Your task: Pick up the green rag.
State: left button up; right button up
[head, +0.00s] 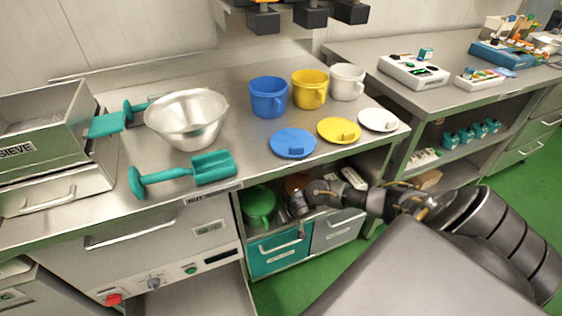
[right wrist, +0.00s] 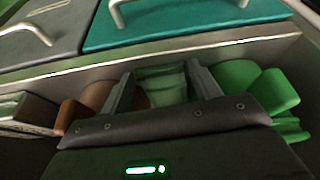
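A pale green, folded-looking thing (right wrist: 163,83), which looks like the green rag, shows in the right wrist view between the fingers of my right gripper (right wrist: 164,84). The fingers stand wide apart on either side of it. I cannot tell whether they touch it. In the head view my right gripper (head: 299,204) reaches into the shelf under the counter, above the drawers. The rag cannot be made out there. My left gripper is not in view.
In the shelf, a green vessel (head: 258,204) stands left of the gripper and a brown item (head: 297,183) behind it. Teal (head: 277,258) and grey (head: 338,231) drawer fronts lie below. The counter (head: 235,170) above holds a metal bowl (head: 187,120), scoops, mugs and lids.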

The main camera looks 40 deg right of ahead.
jog(key=c, duration=0.5)
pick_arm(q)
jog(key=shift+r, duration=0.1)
pick_arm(e)
jog(key=shift+r, duration=0.15)
jog(key=shift+r, duration=0.2)
jog(key=shift+r+p, duration=0.3)
jog(key=shift+r, duration=0.05)
notch_tip(320, 180, up, 3)
jog(key=shift+f+p, duration=0.1)
jog(key=shift+p, duration=0.5)
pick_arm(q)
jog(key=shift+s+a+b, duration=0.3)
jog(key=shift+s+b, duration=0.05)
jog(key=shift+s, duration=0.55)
pick_arm(e)
jog(key=s+a, duration=0.1)
jog(key=s, duration=0.5)
jog(key=s+a, duration=0.2)
jog(key=s, duration=0.3)
jog(key=s+a, duration=0.1)
jog(key=s, duration=0.5)
jog(key=shift+s+a+f, duration=0.15)
jog(key=shift+s+f, duration=0.15)
jog(key=shift+f, duration=0.05)
